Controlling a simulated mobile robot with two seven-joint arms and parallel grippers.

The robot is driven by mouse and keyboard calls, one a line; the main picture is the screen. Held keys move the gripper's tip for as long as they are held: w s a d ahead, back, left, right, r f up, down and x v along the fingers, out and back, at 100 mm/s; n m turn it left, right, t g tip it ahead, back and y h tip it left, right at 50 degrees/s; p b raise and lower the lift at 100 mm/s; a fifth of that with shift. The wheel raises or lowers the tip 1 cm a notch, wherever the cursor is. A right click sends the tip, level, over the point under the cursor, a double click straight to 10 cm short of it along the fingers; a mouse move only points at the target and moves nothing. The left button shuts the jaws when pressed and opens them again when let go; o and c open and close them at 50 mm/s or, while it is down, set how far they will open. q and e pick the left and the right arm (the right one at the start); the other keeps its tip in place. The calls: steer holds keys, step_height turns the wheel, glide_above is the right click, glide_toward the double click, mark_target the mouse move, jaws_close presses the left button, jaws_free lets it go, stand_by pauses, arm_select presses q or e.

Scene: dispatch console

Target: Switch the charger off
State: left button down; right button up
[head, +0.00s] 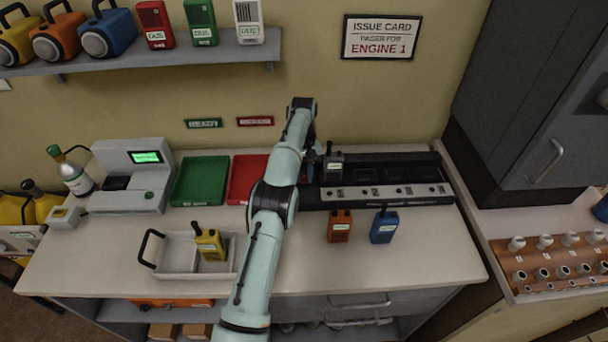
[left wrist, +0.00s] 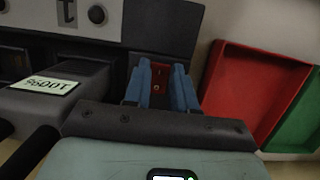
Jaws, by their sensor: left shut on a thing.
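The charger (head: 425,175) is a long black rack with a row of bays and a pale front strip, at the back right of the counter. A grey radio (head: 333,165) stands in it near its left end. My left gripper (head: 310,172) reaches down at that left end. In the left wrist view its blue fingers (left wrist: 161,90) are shut around a small red switch (left wrist: 157,80) on the charger (left wrist: 150,30), beside the labelled grey radio (left wrist: 60,90). The fingers hide part of the switch, and I cannot tell its setting. My right gripper is not in view.
An orange radio (head: 340,226) and a blue radio (head: 384,226) stand in front of the charger. A yellow radio (head: 210,243) is in a white tray (head: 175,262). Green (head: 200,180) and red (head: 240,180) trays lie left of my arm. The counter's front right is clear.

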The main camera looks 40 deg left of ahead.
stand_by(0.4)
arm_select(q)
steer(key=c, duration=0.9)
jaws_free()
